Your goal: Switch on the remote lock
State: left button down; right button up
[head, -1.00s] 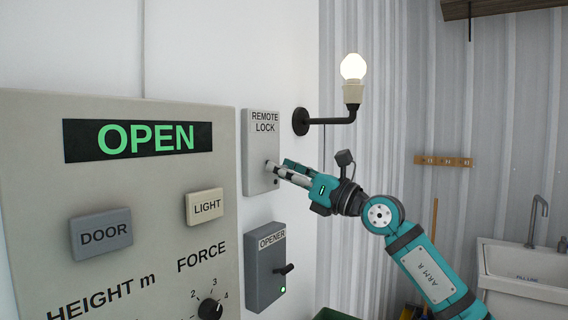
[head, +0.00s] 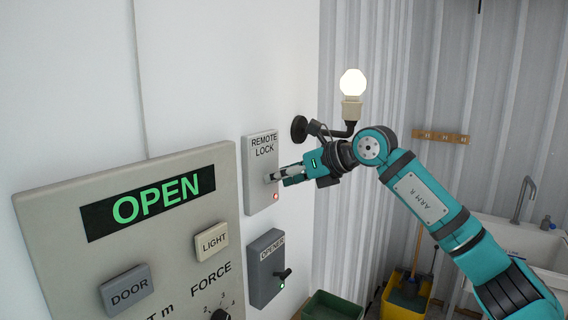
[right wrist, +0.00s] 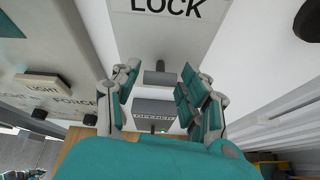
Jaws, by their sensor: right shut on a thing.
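The remote lock (head: 261,158) is a pale grey wall box labelled REMOTE LOCK. A red light (head: 276,197) glows near its lower right corner. My right gripper (head: 277,178) is at the box's front face, its fingers pointing left. In the right wrist view, the small grey switch lever (right wrist: 158,75) sits between the two fingers under the word LOCK, and the gripper is shut on it. In the head view the fingers mostly hide the lever, so its exact tilt is hard to tell.
Below is the grey OPENER box (head: 265,270) with its own black lever and green light. A large panel (head: 60,215) at left shows OPEN and has DOOR and LIGHT buttons. A lit bulb (head: 353,83) on a black bracket is close to my right wrist.

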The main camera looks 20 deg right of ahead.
jog(key=shift+r+p, duration=0.25)
jog(key=shift+p, duration=0.1)
jog(key=shift+g, duration=0.3)
jog(key=o, duration=1.2)
jog(key=shift+c, duration=0.2)
jog(key=v, duration=1.1)
jog(key=shift+s+r, duration=0.2)
jog(key=shift+s, duration=0.15)
jog(key=shift+d, duration=0.15)
